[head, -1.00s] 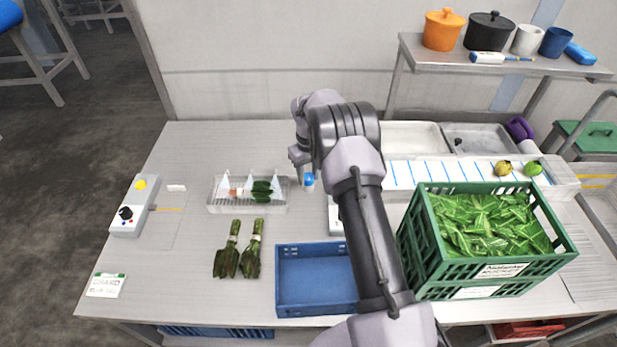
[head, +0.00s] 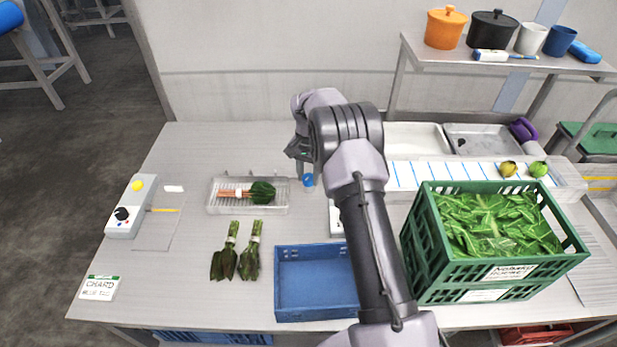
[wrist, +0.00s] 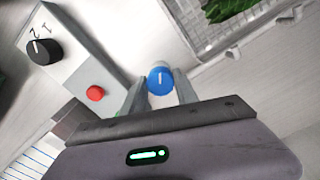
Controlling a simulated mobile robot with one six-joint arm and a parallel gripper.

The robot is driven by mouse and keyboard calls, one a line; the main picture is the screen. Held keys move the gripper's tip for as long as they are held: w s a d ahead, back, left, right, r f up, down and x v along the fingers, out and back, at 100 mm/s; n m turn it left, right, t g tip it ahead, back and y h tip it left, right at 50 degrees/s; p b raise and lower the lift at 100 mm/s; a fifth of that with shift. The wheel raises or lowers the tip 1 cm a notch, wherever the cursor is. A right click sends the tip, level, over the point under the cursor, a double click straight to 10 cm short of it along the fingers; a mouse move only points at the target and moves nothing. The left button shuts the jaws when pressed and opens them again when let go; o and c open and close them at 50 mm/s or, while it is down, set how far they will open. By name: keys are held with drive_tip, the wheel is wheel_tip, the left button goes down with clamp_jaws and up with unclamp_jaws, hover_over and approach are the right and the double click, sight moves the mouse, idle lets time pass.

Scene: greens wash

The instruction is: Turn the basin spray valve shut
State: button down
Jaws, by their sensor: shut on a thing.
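The spray valve is a blue round knob (head: 308,180) beside the right end of the clear wash basin (head: 215,208). In the wrist view the knob (wrist: 160,82) shows a short white mark running nearly up and down the picture. My gripper (wrist: 159,88) is shut on the knob, one finger on each side. In the head view my gripper (head: 304,172) is partly hidden by my arm. A bundle of green leaves with reddish stems (head: 262,192) lies in the basin. No white spray cones show over it.
A grey box with a black dial (wrist: 40,50) and a red button (wrist: 95,93) stands close to my gripper. A blue tray (head: 316,318), leaf bundles (head: 249,262) and a green crate of leaves (head: 500,275) are nearer the front. A switch box (head: 130,207) stands at left.

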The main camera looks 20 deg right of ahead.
sight(308, 177)
drive_tip(key=shift+m, duration=1)
drive_tip(key=c, duration=0.9)
unclamp_jaws()
drive_tip(key=shift+c, duration=0.2)
wheel_tip(308, 177, up, 18)
drive_tip(key=p, duration=0.4)
drive_tip(key=shift+f, duration=0.25)
